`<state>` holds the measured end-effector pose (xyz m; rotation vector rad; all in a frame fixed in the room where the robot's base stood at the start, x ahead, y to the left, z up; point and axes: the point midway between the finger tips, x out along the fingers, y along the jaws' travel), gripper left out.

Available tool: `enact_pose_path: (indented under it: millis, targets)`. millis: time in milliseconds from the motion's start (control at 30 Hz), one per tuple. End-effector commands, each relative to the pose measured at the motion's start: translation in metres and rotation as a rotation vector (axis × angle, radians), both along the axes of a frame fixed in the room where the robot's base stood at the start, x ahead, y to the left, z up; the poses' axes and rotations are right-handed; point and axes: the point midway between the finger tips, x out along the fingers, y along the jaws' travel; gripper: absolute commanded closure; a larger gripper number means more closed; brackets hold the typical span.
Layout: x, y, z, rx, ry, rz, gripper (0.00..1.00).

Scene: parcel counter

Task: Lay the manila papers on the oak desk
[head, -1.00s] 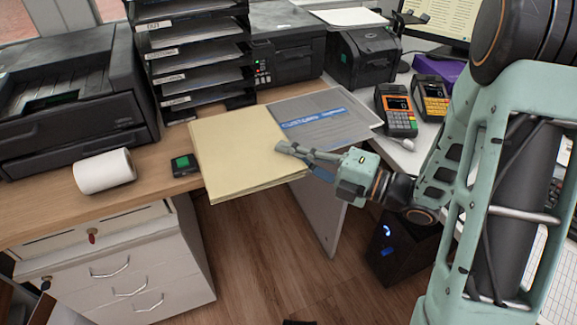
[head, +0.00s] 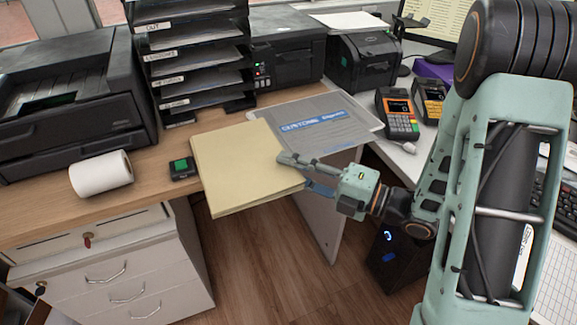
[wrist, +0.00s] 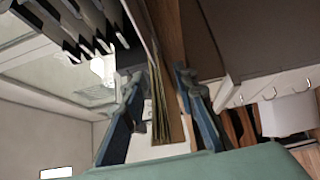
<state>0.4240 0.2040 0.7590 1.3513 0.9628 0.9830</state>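The manila papers (head: 243,170) are a pale yellow stack at the middle of the head view. They cover part of the oak desk (head: 140,182) and reach out past its front edge. My gripper (head: 295,172) is shut on their right edge, one finger above and one below. In the wrist view, the stack shows edge-on (wrist: 157,100) between my two fingers (wrist: 158,95), with a strip of brown desk beside it. I cannot tell whether the stack's underside touches the desk.
A grey customs envelope (head: 318,122) lies just behind the papers. A small black device with a green top (head: 182,168) and a white paper roll (head: 101,174) are to the left. Letter trays (head: 200,60) stand behind. Card terminals (head: 398,113) are right.

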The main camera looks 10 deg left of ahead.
Motion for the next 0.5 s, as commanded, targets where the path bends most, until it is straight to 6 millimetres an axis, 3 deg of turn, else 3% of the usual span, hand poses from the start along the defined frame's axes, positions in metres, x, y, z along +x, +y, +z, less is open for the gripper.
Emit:
enact_pose_path:
  millis: [300, 500]
  targets:
    - [-0.015, -0.047, 0.000, 0.002, 0.002, -0.004, 0.73]
    - [-0.021, -0.064, 0.000, 0.002, 0.002, -0.002, 0.73]
